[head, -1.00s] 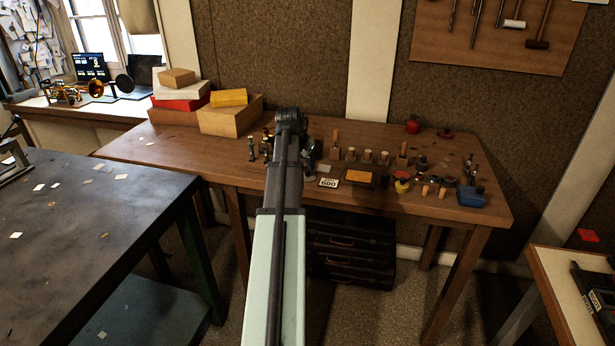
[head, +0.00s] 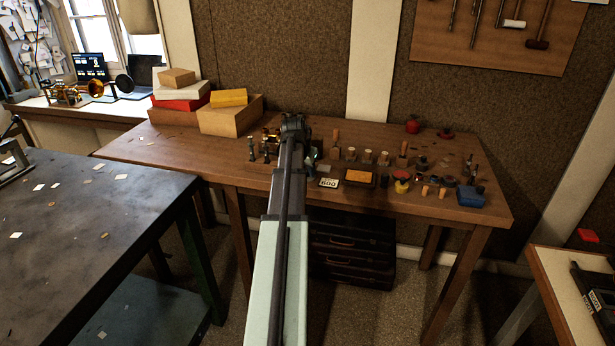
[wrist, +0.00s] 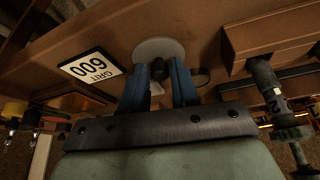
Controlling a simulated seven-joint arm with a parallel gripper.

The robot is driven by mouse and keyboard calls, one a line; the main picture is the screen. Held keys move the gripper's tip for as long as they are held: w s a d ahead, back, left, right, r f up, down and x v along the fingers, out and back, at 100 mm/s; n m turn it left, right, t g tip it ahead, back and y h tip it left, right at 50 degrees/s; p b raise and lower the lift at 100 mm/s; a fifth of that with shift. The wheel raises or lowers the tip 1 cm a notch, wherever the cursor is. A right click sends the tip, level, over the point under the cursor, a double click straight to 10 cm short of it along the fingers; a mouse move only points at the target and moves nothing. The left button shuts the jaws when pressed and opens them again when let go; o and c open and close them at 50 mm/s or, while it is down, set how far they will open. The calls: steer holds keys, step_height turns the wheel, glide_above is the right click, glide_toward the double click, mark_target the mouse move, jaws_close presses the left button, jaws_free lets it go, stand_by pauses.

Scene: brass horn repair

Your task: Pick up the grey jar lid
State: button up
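A round, pale grey disc, which looks like the grey jar lid (wrist: 150,46), lies flat on the brown bench top in the wrist view, just beyond my fingertips. My gripper (wrist: 160,66) has two blue fingers set apart on either side of a small dark knob-like shape. I cannot tell whether that shape belongs to the lid. No grip on the lid shows. In the head view my arm reaches over the workbench and hides the lid and my fingers.
A "GRIT 600" card (wrist: 90,67) lies left of the lid in the wrist view. A wooden block (wrist: 265,38) stands at right. In the head view, several small bottles and tools, a blue box (head: 471,196) and stacked boxes (head: 228,118) stand on the workbench (head: 350,132).

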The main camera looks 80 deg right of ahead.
jaws_close()
steer(key=shift+r, duration=0.1)
step_height(320, 180, up, 9)
steer(key=d+r+m+g, duration=0.1)
steer(key=d+r+m, duration=0.2)
steer(key=d, duration=1.1)
step_height(320, 180, up, 3)
steer(key=shift+w+r, duration=0.1)
steer(key=shift+w, duration=0.25)
